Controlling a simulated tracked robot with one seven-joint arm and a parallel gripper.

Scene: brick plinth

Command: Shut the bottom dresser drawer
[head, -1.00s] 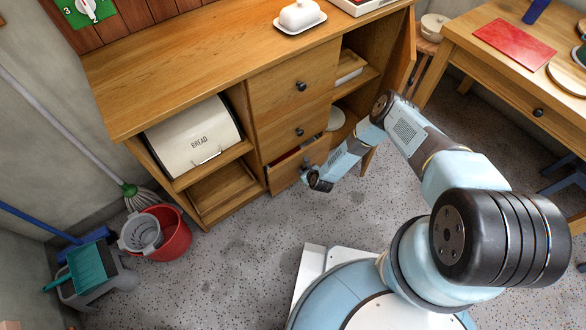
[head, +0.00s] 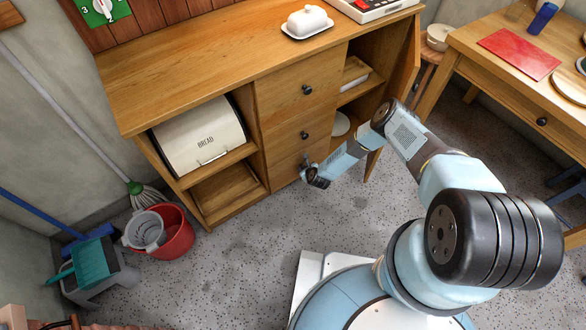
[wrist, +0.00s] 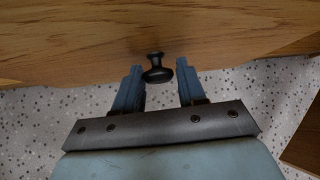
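The wooden dresser (head: 200,75) stands ahead with a stack of drawers in its middle. The bottom drawer (head: 283,176) looks flush with the dresser front, or nearly so; my arm's end hides part of it. In the wrist view, its wooden front (wrist: 150,35) fills the top, with a dark round knob (wrist: 157,69) at its lower part. My gripper (wrist: 159,80) is open, with one finger on each side of the knob and visible gaps to it. In the head view, my gripper (head: 308,167) is at the bottom drawer's front.
The dresser's right door (head: 403,75) stands open beside my arm. A bread box (head: 200,137) sits in the left shelf. A red bucket (head: 178,232) and a teal dustpan (head: 92,265) are on the floor at left. A wooden table (head: 480,75) stands at right. The floor between is clear.

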